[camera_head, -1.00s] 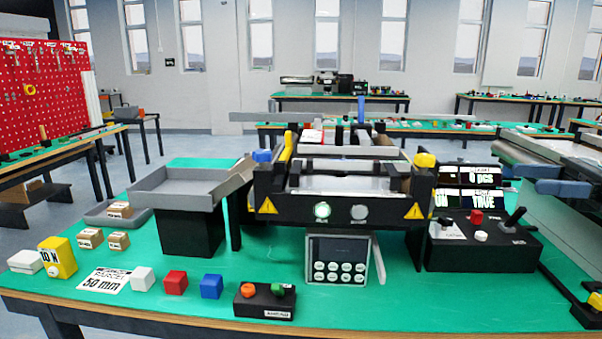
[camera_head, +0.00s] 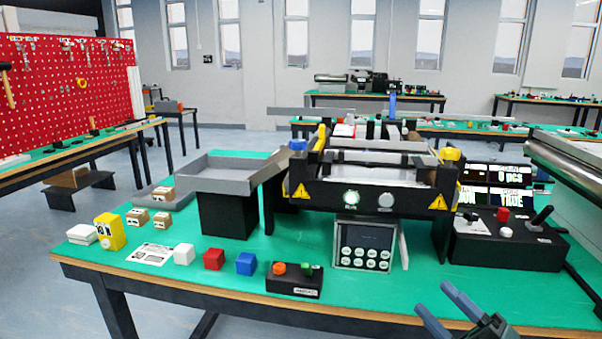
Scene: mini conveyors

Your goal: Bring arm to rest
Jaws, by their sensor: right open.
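My right gripper (camera_head: 431,296) shows at the bottom right of the head view, in front of the table's front edge. Its two blue-grey fingers are spread apart with nothing between them. It is clear of the small conveyor (camera_head: 400,192) and of the black control box with the joystick (camera_head: 510,250). The rest of my right arm is mostly out of the frame. My left gripper is not in view.
The green table (camera_head: 200,262) holds a grey tray (camera_head: 215,180), a keypad panel (camera_head: 362,245), a small button box (camera_head: 293,282), white, red and blue cubes (camera_head: 213,259), and small cartons (camera_head: 162,220). Open floor (camera_head: 60,290) lies at the left.

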